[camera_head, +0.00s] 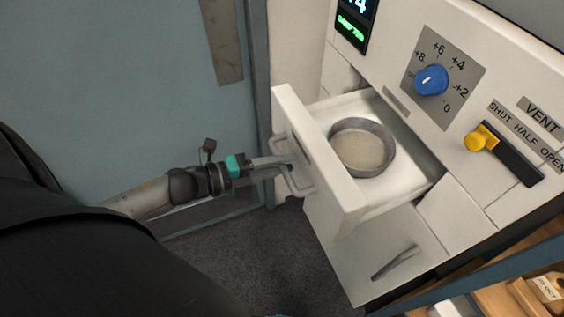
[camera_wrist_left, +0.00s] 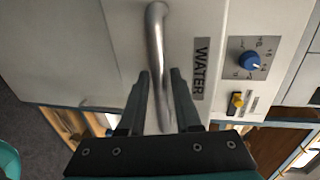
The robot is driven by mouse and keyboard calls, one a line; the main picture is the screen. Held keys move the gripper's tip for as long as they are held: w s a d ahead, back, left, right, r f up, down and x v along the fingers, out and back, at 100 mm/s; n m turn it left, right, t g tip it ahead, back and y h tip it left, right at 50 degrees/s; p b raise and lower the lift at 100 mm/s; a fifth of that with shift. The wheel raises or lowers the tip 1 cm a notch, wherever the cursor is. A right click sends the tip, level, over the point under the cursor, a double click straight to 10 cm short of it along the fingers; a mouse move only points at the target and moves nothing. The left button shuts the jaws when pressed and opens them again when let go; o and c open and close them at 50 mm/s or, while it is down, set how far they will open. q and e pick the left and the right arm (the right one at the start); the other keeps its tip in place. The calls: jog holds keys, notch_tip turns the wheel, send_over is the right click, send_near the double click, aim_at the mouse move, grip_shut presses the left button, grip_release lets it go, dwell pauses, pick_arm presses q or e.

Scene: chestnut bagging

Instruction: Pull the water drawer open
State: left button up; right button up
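The water drawer (camera_head: 320,160) stands pulled out of the white machine, with a round metal bowl (camera_head: 362,147) of pale contents inside. Its metal bar handle (camera_head: 296,182) is on the front. The left wrist view shows the handle (camera_wrist_left: 156,40) beside a WATER label (camera_wrist_left: 200,68). My left gripper (camera_head: 290,160) is at the handle. In the left wrist view its fingers (camera_wrist_left: 161,74) lie on either side of the bar. A narrow gap seems to show on one side, so I cannot tell whether they grip it. My right gripper is not in view.
A blue dial (camera_head: 431,80) and a yellow vent lever (camera_head: 481,137) sit on the machine's panel. A lower front (camera_head: 365,250) with its own handle is below the drawer. A blue-grey door or wall panel (camera_head: 130,80) stands at left. Dark floor (camera_head: 255,260) is free before the machine.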

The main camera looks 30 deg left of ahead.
pick_arm(q)
jog(key=shift+o, duration=1.2)
jog(key=v, duration=1.5)
jog(key=shift+b, duration=0.4)
jog(key=shift+s+f, duration=0.1)
jog(key=s+a+f+n+g+y+b, duration=0.1)
jog(key=s+a+f+n+y+b, duration=0.3)
jog(key=f, duration=0.7)
jog(key=w+a+f+n+y+b, duration=0.1)
jog(key=f+n+y+b, duration=0.15)
jog(key=f+n, duration=0.6)
jog(key=s+a+f+n+g+y+b, duration=0.1)
jog(key=s+a+f+n+y+b, duration=0.2)
jog(key=f, duration=1.1)
jog(key=s+d+f+n+g+b, duration=0.2)
jog(key=d+f, duration=0.4)
jog(key=f, duration=0.3)
jog(key=s+d+f+n+g+b, duration=0.3)
jog(key=s+d+f+g, duration=0.1)
jog(key=s+f, duration=0.3)
jog(key=s+d+f+n+g+b, duration=0.2)
jog(key=s+d+f, duration=0.3)
jog(key=f, duration=0.5)
jog(key=d+g, duration=0.1)
jog(key=d, duration=0.1)
jog(key=shift+d+f+n+b, duration=0.3)
jog(key=shift+d+f+n, duration=0.05)
jog(key=shift+d, duration=0.05)
